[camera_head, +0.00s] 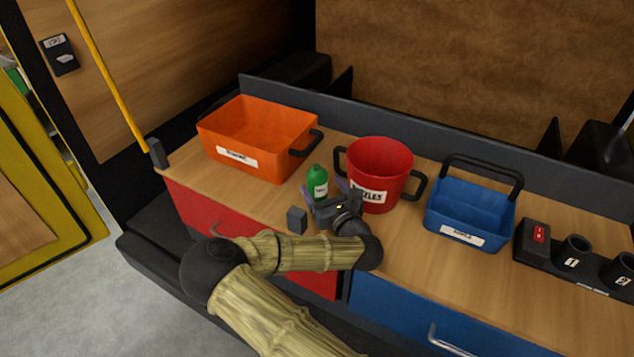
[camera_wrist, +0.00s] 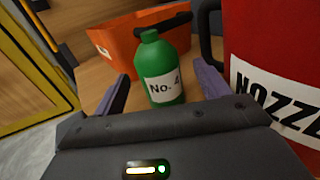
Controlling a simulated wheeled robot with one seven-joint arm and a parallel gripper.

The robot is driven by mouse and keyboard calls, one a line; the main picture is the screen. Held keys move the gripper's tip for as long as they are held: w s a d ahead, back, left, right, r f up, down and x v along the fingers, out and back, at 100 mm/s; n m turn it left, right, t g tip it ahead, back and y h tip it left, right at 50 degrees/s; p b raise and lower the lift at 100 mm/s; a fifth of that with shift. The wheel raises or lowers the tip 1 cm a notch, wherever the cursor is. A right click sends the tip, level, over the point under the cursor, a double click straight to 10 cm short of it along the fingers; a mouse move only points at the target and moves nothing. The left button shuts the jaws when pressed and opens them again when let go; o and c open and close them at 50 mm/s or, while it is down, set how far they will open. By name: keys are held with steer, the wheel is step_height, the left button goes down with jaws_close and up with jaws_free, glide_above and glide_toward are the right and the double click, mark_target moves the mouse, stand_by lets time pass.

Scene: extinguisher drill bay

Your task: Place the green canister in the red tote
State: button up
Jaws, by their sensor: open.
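The green canister (camera_head: 318,184) stands upright on the wooden counter, between the orange tote and the red tote. It has a white label, which reads "No." in the wrist view (camera_wrist: 163,64). The red tote (camera_head: 379,159) is a round bucket with black side handles and a label ending in "ZZLES"; it stands just right of the canister, and its side fills the right of the wrist view (camera_wrist: 270,45). My gripper (camera_head: 325,190) is open. Its two purple fingers (camera_wrist: 163,85) lie on either side of the canister, apart from it as far as I can see.
An orange tote (camera_head: 233,155) stands at the left, and a blue tote (camera_head: 470,216) at the right. A black holder with a red switch (camera_head: 539,236) is at the far right. A small grey block (camera_head: 297,220) is near the front edge. A dark rear ledge (camera_head: 420,140) backs the counter.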

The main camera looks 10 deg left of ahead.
steer(key=shift+w+a, duration=0.1)
steer(key=shift+f+p+x, duration=0.15)
steer(key=shift+p+x, duration=0.25)
steer(key=shift+x, duration=0.9)
steer(key=shift+f+p+x, duration=0.1)
steer(key=shift+p+x, duration=0.25)
steer(key=shift+x, duration=0.95)
steer(key=shift+a, duration=0.1)
steer(key=shift+c, duration=0.4)
steer(key=c, duration=1.3)
step_height(320, 180, up, 18)
steer(key=shift+r+b, duration=0.1)
steer(key=shift+b, duration=0.4)
